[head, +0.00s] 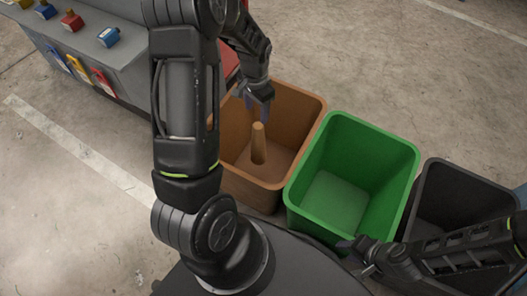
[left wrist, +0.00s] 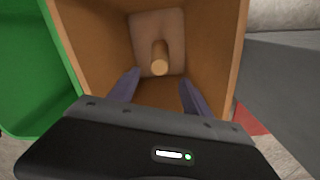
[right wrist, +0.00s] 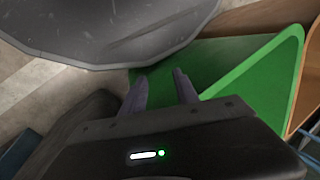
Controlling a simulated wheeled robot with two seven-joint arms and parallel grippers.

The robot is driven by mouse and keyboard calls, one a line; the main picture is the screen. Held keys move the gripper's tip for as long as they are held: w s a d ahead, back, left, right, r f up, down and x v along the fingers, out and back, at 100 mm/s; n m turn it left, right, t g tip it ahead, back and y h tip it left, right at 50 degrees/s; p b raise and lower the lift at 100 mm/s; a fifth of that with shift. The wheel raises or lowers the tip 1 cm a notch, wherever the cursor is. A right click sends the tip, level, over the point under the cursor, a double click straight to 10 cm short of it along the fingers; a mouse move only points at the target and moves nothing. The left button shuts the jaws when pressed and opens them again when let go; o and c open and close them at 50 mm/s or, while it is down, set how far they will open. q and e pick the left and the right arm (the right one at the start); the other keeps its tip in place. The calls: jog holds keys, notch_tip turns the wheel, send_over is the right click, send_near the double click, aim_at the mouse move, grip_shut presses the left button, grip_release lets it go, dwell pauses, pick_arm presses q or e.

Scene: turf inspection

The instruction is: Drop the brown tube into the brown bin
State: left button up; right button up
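The brown tube (head: 258,143) is inside the brown bin (head: 307,108), in the head view. It looks upright, and it also shows inside the bin in the left wrist view (left wrist: 160,58). My left gripper (head: 260,104) is over the bin's opening, above the tube and apart from it. Its fingers (left wrist: 160,92) are spread with nothing between them. My right gripper (head: 358,246) is by the near rim of the green bin, with its fingers (right wrist: 160,88) apart and empty.
The green bin (head: 408,152) stands right of the brown bin and looks empty. A black bin (head: 470,172) stands further right. A grey unit (head: 125,52) with several coloured items is at the upper left. Open concrete floor (head: 375,55) lies behind the bins.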

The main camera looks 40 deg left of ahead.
pick_arm(q)
jog(key=shift+o, duration=1)
jog(key=shift+r, duration=0.1)
notch_tip(320, 180, up, 8)
jog(key=p, duration=0.1)
jog(key=shift+f+p, duration=0.2)
jog(key=shift+p, duration=0.2)
